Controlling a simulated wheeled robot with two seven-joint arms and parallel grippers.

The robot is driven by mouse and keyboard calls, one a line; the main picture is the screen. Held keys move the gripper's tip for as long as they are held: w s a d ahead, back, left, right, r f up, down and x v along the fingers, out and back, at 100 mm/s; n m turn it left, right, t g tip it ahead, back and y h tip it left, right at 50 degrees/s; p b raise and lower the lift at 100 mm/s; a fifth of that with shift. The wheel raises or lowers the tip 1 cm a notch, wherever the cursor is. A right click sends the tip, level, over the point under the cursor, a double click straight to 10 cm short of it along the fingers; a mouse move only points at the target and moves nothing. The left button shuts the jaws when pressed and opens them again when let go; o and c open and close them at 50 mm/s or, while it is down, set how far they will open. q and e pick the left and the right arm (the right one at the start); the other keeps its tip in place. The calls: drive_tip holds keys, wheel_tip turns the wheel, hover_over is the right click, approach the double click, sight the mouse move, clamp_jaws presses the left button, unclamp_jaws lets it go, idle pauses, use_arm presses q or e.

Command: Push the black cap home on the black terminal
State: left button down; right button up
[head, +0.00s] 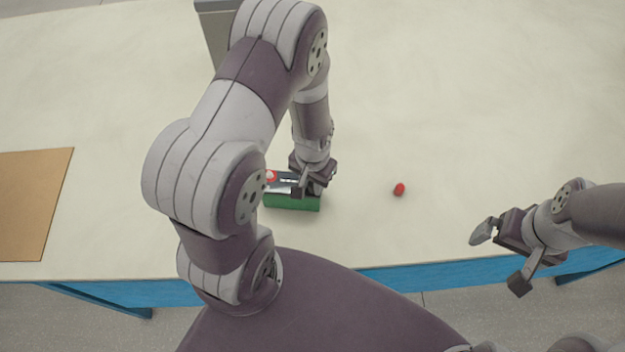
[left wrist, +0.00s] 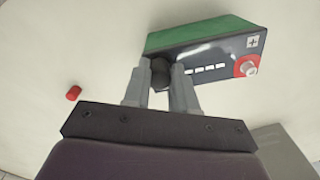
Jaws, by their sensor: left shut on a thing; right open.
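A battery (head: 292,203) with a green side and a dark top stands on the table under my left arm. In the left wrist view the battery (left wrist: 195,42) shows a plus mark and a red ring around a bare metal terminal (left wrist: 249,66) at its right end. My left gripper (left wrist: 160,88) is shut on the black cap (left wrist: 160,73), at the other end of the battery's top. The black terminal is hidden; I cannot tell how far down the cap sits. My right gripper (head: 502,259) is open and empty, above the table's front edge.
A red cap (head: 399,189) lies loose on the table (head: 480,110), right of the battery. A brown board (head: 33,203) lies at the left. A grey box (head: 213,30) stands at the back, partly behind my left arm. The table's right side is clear.

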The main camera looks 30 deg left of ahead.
use_arm(q)
drive_tip(key=shift+f, duration=0.1)
drive_tip(key=shift+c, duration=1.7)
unclamp_jaws()
wheel_tip(320, 180, up, 7)
drive_tip(key=p, duration=0.6)
drive_tip(key=shift+p, duration=0.4)
